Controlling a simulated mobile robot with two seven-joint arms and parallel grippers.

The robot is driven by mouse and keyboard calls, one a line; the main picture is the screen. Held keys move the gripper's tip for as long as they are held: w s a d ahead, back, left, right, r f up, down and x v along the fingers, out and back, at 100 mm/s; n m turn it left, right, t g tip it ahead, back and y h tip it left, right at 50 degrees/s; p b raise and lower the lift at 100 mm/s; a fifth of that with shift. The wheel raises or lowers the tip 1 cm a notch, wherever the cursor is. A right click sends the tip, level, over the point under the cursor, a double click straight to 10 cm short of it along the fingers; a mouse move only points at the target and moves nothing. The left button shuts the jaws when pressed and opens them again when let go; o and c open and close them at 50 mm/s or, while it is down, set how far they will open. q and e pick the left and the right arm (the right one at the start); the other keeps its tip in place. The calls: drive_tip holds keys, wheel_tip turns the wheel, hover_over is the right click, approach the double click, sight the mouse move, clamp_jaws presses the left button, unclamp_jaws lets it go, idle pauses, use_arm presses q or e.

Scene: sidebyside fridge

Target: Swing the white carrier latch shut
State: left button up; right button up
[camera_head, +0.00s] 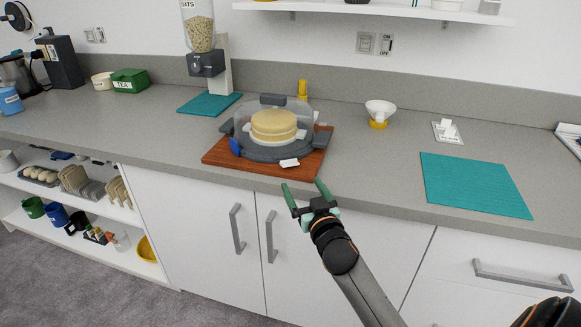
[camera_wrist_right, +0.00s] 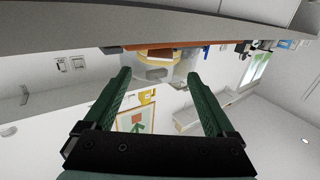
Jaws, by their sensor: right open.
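A cake carrier with a clear lid (camera_head: 264,112), a dark grey base (camera_head: 262,152) and a yellow cake inside stands on a brown wooden board (camera_head: 223,155). The white carrier latch (camera_head: 289,162) sticks out at the front right of the base, apparently swung outward. A blue latch (camera_head: 234,146) is at the left side. My right gripper (camera_head: 303,188) is open and empty, in front of the board and apart from the latch. In the right wrist view the green fingers (camera_wrist_right: 160,95) are spread, with the clear lid (camera_wrist_right: 152,73) beyond, upside down. My left gripper is not in view.
The grey counter is clear right of the board up to a teal mat (camera_head: 475,186). A white cup-like thing on a yellow base (camera_head: 379,113) and a cereal dispenser (camera_head: 205,62) stand behind. Cabinet handles (camera_head: 271,236) project below the counter edge.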

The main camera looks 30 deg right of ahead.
sight(293, 174)
drive_tip(key=x, duration=0.8)
drive_tip(key=shift+w, duration=0.3)
drive_tip(key=shift+d, duration=0.1)
